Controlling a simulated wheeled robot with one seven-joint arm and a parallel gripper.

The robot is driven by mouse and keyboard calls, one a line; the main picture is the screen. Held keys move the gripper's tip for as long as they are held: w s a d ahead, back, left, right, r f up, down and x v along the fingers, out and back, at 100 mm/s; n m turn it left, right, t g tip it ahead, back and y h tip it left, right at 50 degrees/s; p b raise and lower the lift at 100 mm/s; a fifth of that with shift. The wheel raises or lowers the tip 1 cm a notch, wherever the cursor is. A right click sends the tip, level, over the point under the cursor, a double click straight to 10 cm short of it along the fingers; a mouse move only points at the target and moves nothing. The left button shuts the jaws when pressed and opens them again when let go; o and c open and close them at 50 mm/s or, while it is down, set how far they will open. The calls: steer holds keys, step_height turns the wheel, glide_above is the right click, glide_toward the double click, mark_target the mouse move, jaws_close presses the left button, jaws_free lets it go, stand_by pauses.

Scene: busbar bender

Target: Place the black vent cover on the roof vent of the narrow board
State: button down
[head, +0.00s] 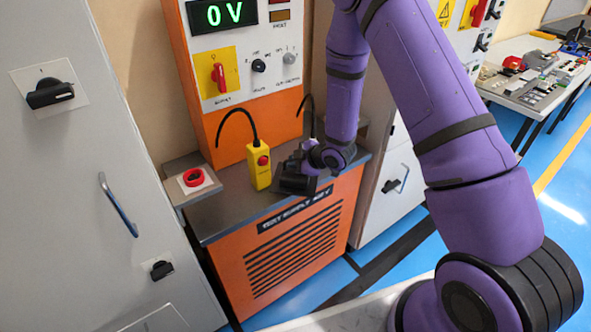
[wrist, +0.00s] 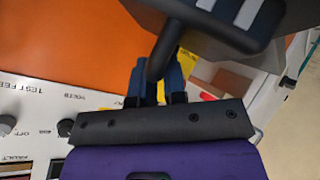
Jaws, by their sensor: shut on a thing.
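My gripper (wrist: 157,80) has its blue fingers shut on the dark stem of a black piece in the wrist view. This piece, which looks like the black vent cover (wrist: 228,25), has a broad dark body with pale bars showing at the top right. In the head view my gripper is low over the orange bench unit, at a dark shape (head: 296,183) that I cannot clearly part into gripper and cover. I cannot make out a roof vent or tell which cabinet is the narrow board.
The orange test supply unit (head: 295,245) has a grey top. A grey cabinet (head: 65,190) stands at left. A bench with parts (head: 530,80) is at far right. Blue floor (head: 560,190) lies open at right.

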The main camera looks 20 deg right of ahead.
steer(key=shift+w+d+f, duration=0.15)
steer(key=shift+w+f, duration=0.05)
steer(key=shift+f, duration=1.55)
steer(key=shift+f, duration=0.1)
steer(key=c, duration=1.2)
jaws_free()
steer(key=shift+o, duration=0.2)
